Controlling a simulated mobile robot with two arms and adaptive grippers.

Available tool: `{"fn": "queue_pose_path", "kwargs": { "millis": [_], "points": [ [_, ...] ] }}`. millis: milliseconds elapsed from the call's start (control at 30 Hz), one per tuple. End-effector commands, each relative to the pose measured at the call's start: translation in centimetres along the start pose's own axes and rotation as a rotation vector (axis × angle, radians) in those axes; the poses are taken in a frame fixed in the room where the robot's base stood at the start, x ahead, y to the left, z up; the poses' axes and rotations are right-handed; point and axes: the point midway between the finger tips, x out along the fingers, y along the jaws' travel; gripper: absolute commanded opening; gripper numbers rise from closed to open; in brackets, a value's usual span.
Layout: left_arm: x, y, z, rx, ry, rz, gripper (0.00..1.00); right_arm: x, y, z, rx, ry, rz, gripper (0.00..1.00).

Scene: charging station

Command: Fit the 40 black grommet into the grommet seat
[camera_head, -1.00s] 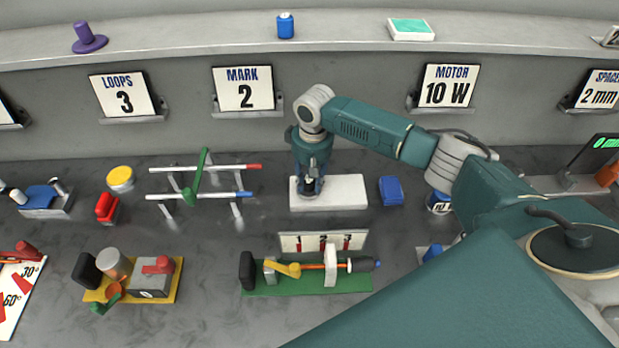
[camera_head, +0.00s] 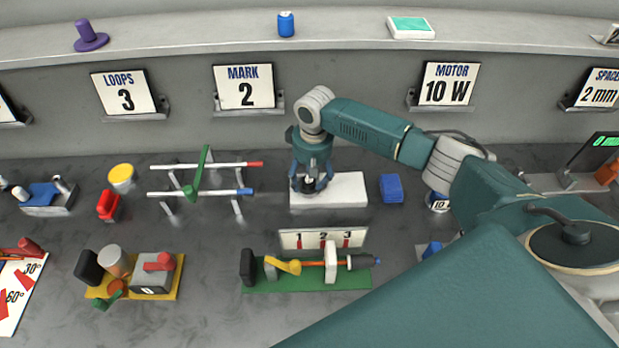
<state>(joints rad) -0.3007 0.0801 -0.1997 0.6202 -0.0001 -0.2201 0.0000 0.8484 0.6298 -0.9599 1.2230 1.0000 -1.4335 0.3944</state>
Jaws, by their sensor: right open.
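A white block (camera_head: 345,190), which looks like the grommet seat, lies on the grey table near the middle. My right gripper (camera_head: 310,187) points down over the left end of this block, with its blue fingers spread open. A small dark round piece with a pale centre, probably the black grommet (camera_head: 309,186), shows between the fingers at the block. The fingers partly hide it, and I cannot tell how deep it sits. My left gripper is not in view.
A blue block (camera_head: 391,188) lies just right of the white block. A rack with white rods (camera_head: 200,193) stands to its left. A green fixture (camera_head: 300,281) with a 1-2-3 card is in front. My right arm covers the lower right.

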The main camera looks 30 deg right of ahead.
Motion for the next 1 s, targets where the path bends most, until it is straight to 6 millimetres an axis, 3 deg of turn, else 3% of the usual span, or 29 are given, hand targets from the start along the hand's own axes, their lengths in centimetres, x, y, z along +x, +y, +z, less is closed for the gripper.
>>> {"fn": "queue_pose_path", "kwargs": {
  "millis": [33, 267, 700, 1000],
  "points": [
    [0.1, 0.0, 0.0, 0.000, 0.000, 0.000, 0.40, 0.8, -0.2, 0.7, -0.004, -0.016, 0.000, 0.52],
    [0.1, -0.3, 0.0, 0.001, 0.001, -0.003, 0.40, 0.4, -0.2, 0.7, -0.005, -0.016, 0.000, 0.52],
    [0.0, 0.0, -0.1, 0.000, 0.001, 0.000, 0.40, -6.6, -0.1, 0.3, -0.002, 0.001, -0.001, 0.52],
    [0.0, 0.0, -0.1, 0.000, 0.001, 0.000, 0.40, -7.7, -0.1, 0.2, -0.003, 0.005, 0.000, 0.52]
  ]
}}
